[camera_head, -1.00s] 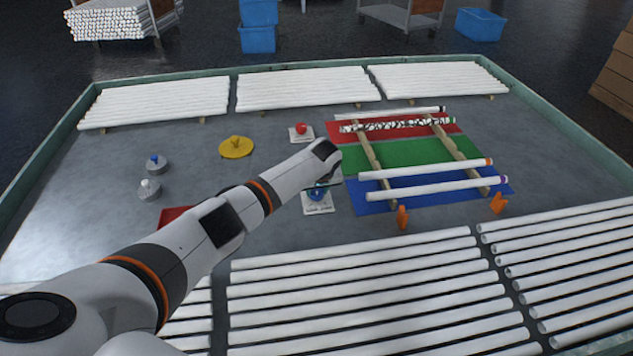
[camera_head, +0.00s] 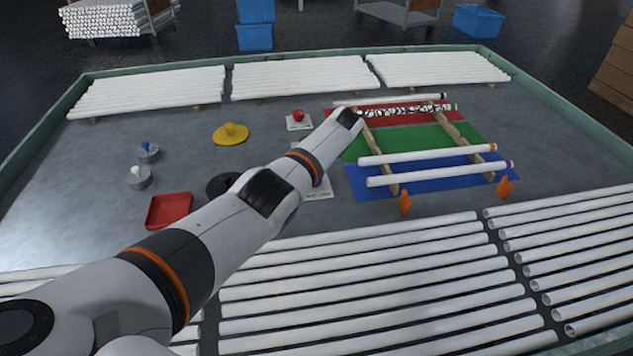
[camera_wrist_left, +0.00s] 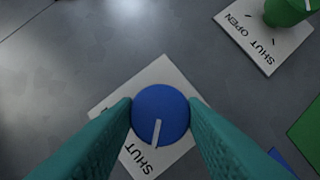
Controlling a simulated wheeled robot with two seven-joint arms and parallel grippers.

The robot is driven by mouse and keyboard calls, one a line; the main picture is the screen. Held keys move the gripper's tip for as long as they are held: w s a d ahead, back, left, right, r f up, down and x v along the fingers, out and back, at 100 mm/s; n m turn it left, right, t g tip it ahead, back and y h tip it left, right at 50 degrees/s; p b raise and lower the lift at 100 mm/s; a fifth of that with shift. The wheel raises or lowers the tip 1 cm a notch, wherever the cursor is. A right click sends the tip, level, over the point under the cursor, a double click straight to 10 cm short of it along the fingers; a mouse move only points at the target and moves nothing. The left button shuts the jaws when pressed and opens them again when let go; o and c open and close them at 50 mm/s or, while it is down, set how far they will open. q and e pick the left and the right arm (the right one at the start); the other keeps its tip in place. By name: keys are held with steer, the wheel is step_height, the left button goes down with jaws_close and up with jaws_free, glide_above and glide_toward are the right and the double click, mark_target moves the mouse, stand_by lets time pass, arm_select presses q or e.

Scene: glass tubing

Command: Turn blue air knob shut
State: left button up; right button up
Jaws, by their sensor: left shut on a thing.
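The blue air knob (camera_wrist_left: 160,106) is round with a white pointer line and sits on a white plate (camera_wrist_left: 163,72) in the left wrist view. My left gripper (camera_wrist_left: 160,114) is shut on the knob, one teal finger on each side. The pointer line runs toward the bottom of the picture, close to the printed word SHUT. The plate's other lettering is hidden by the fingers. In the head view my left arm covers the gripper and most of the knob; part of the plate (camera_head: 322,189) shows. My right gripper is not in view.
A green knob (camera_wrist_left: 285,10) on its own plate stands at the upper right of the wrist view. In the head view, a red knob (camera_head: 298,116), yellow disc (camera_head: 230,135), red tray (camera_head: 169,211) and a rack of tubes (camera_head: 430,158) surround the arm.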

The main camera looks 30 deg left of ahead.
arm_select(q)
steer(key=shift+n+g+b, duration=0.3)
steer(key=shift+n+b, duration=0.3)
steer(key=shift+b, duration=0.05)
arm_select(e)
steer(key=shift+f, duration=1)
arm_select(q)
steer(key=shift+a, duration=0.1)
steer(key=shift+r, duration=0.1)
steer(key=o, duration=1)
steer(key=p+v, duration=0.1)
steer(key=v, duration=1.1)
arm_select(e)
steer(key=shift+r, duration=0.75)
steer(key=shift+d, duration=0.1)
